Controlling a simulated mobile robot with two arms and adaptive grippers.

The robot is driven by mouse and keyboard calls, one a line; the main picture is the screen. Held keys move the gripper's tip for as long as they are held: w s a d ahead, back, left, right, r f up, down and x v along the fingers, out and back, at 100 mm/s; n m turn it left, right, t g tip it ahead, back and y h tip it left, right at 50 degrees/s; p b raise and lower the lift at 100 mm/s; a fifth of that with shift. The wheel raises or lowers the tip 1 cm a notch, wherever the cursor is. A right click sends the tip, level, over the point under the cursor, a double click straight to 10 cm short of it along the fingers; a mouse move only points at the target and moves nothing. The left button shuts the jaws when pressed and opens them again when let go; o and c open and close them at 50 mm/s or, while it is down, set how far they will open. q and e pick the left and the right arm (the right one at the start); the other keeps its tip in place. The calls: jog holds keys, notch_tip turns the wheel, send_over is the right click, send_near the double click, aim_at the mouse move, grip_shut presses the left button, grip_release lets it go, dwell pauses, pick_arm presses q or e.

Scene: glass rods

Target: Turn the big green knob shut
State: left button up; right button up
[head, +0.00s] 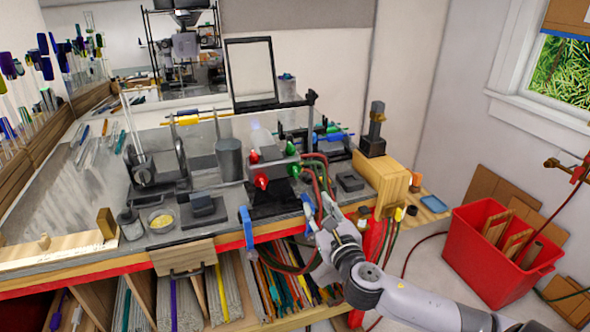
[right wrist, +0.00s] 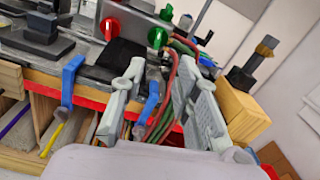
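The big green knob (head: 294,171) is on the front of a dark bench unit, right of a big red knob (head: 261,180). In the right wrist view the green knob (right wrist: 158,38) shows ahead of the fingertips, with the red knob (right wrist: 111,28) to its left. My right gripper (head: 326,207) is at the bench's front edge, below and right of the green knob and apart from it. Its two fingers (right wrist: 163,68) are spread with nothing gripped; a blue lever (right wrist: 152,100) shows between them. My left gripper is out of view.
Smaller red and green (head: 290,148) knobs sit behind. Red and green hoses (head: 322,165) hang just right of the green knob. Another blue lever (head: 246,225) is at the bench edge. A wooden block (head: 385,180) stands right; a red bin (head: 500,250) is on the floor.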

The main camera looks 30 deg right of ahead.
aim_at(296, 171)
jog(key=p+x, duration=0.3)
jog(key=x, duration=1.2)
jog(key=shift+p, duration=0.3)
jog(key=shift+w+d, duration=0.1)
jog(key=shift+w, duration=0.4)
jog(key=shift+c, duration=0.3)
grip_shut()
